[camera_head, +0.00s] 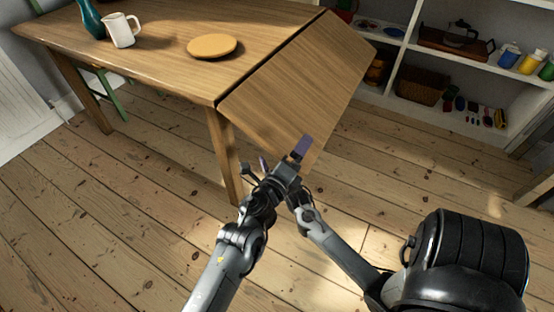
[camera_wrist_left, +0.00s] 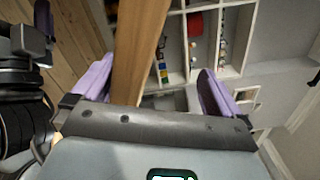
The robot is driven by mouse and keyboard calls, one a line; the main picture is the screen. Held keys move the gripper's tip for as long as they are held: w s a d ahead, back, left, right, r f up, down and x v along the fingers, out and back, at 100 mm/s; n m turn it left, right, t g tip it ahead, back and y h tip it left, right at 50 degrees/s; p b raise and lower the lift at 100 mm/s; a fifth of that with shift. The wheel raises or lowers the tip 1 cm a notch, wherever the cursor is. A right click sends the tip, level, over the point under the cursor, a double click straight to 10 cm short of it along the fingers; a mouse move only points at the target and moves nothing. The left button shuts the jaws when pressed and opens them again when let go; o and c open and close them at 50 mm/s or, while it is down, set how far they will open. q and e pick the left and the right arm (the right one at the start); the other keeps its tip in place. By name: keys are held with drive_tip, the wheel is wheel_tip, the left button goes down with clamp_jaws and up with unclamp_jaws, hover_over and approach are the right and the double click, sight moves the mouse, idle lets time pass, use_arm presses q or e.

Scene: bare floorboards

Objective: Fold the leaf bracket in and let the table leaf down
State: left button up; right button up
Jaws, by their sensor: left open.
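The wooden table (camera_head: 150,60) has its leaf (camera_head: 295,85) on the right side. The leaf slopes down and away from the tabletop, with a dark gap along the hinge line. No leaf bracket shows; the underside of the leaf is hidden. My left gripper (camera_head: 283,156) is at the leaf's lower near corner, with its purple fingers apart. In the left wrist view, a wooden piece (camera_wrist_left: 138,50), seemingly the leaf edge-on, stands between the open fingers (camera_wrist_left: 155,88). I cannot tell whether they touch it. My right gripper cannot be made out.
A round wooden board (camera_head: 212,46), a white jug (camera_head: 122,30) and a teal vase (camera_head: 92,18) stand on the tabletop. A near table leg (camera_head: 222,155) is left of my gripper. White shelves (camera_head: 455,70) with jars and baskets stand behind the leaf. The front floor is bare.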

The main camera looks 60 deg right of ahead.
use_arm(q)
drive_tip(key=shift+a+r+p, duration=0.25)
drive_tip(key=shift+r+p, duration=0.25)
drive_tip(key=shift+r, duration=0.05)
drive_tip(key=a+f+p, duration=0.1)
drive_tip(key=a+p, duration=0.4)
drive_tip(key=a, duration=0.3)
drive_tip(key=shift+s+a, duration=0.2)
drive_tip(key=shift+s, duration=0.2)
drive_tip(key=shift+a+p, duration=0.15)
drive_tip(key=shift+p, duration=0.15)
